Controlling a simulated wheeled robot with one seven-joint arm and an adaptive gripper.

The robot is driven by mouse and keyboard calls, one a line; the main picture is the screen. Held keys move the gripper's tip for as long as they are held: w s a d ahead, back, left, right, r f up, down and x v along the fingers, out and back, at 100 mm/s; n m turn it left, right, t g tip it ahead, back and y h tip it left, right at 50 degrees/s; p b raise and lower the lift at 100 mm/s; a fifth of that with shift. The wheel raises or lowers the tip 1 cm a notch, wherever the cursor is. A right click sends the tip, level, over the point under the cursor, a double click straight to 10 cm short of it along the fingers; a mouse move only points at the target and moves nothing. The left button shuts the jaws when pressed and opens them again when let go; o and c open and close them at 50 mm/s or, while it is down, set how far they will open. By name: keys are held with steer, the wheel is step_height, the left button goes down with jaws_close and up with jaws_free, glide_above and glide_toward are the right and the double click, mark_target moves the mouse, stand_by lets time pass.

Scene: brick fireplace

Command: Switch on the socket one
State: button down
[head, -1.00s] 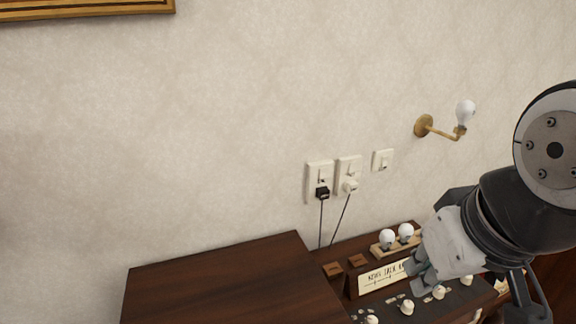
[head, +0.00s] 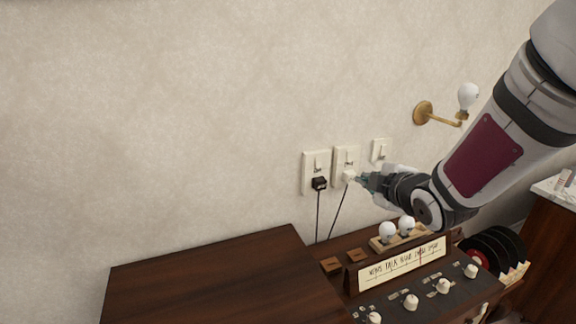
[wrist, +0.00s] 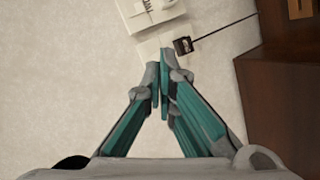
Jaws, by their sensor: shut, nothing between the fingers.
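The left socket (head: 308,170) is a cream wall plate with a small switch at its top and a black plug (head: 319,184) in its lower part. The middle socket (head: 340,158) beside it has a similar switch and a white plug (head: 349,176). My gripper (head: 362,180) is shut and empty, its tips by the white plug at the middle socket. In the wrist view, the closed fingertips (wrist: 160,78) partly cover the nearer plate, and the black plug (wrist: 183,45) shows just beyond. I cannot tell contact, the switch positions, or which socket is number one.
A small switch plate (head: 381,150) is to the right, near a brass wall lamp (head: 424,113). Below are a dark wooden cabinet (head: 210,275) and a console with a lettered panel (head: 400,264), two bulbs (head: 388,232) and knobs. The wall to the left is clear.

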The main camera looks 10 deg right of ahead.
mark_target(318, 167)
steer(key=w+a+f+n+t+y+b, duration=0.1)
steer(key=w+a+f+n+t+y, duration=0.1)
steer(key=f+n, duration=0.3)
steer(key=shift+w+n+y+b, duration=0.35)
steer(key=shift+w+n+y, duration=0.15)
steer(key=shift+w+y, duration=0.25)
steer(key=shift+w+f, duration=0.1)
steer(key=x, duration=1.4)
steer(key=shift+r, duration=0.25)
steer(key=shift+w, duration=0.1)
